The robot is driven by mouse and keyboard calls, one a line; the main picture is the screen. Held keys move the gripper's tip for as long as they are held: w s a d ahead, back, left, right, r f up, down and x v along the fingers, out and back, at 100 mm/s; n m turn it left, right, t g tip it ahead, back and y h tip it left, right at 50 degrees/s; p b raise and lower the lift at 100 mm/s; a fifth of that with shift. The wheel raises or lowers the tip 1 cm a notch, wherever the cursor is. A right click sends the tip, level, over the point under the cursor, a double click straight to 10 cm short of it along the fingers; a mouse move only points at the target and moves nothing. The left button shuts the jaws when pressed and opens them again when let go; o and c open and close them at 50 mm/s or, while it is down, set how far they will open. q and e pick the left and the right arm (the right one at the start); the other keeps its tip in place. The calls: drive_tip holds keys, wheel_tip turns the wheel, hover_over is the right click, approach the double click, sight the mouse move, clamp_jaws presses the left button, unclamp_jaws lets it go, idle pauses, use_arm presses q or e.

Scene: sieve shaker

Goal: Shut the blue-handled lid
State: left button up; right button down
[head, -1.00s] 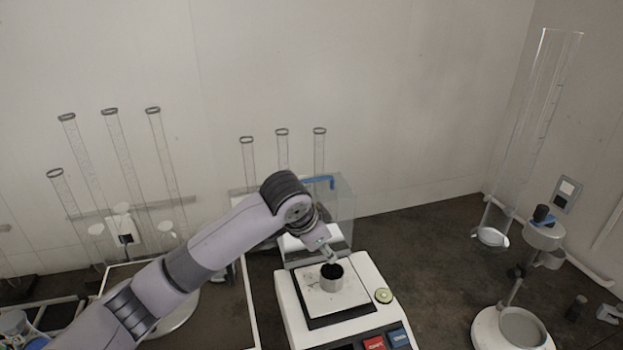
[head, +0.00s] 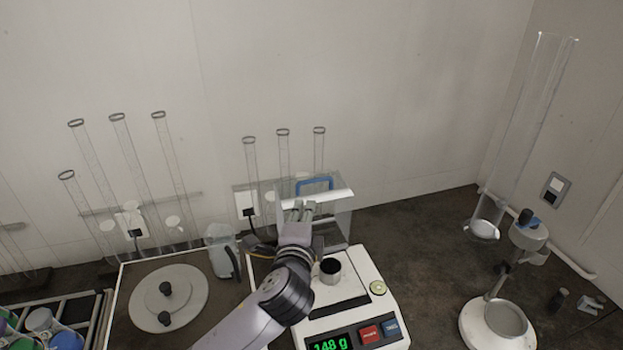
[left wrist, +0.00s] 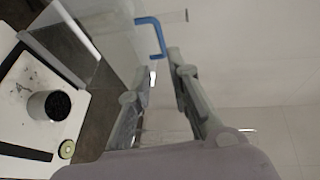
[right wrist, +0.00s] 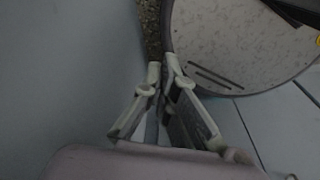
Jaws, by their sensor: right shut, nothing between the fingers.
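The clear lid (head: 340,222) with the blue handle (head: 314,183) stands raised at the back of the white balance (head: 372,285). In the left wrist view the handle (left wrist: 160,36) shows just beyond my fingertips, beside the clear lid panel (left wrist: 112,25). My left gripper (head: 299,206) is in front of the raised lid, just below the handle. Its fingers (left wrist: 158,64) are apart with nothing gripped; I cannot tell whether one touches the lid. My right gripper (right wrist: 163,66) shows only in its wrist view, shut and empty, away from the lid.
A small metal cup (head: 330,271) with dark contents sits on the balance pan. The green display (head: 331,343) reads 148 g. A round grey lid (head: 168,298) with black knobs lies at left.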

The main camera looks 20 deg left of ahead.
sight(312, 182)
use_arm(q)
drive_tip(key=p+x, duration=0.3)
drive_tip(key=x, duration=1.1)
drive_tip(key=shift+w+a, duration=0.1)
drive_tip(key=shift+w, duration=0.2)
drive_tip(key=shift+p+x, duration=0.35)
drive_tip(key=shift+x, duration=0.5)
drive_tip(key=shift+f, duration=0.1)
drive_tip(key=shift+c, duration=0.2)
clamp_jaws()
drive_tip(key=shift+f, duration=0.1)
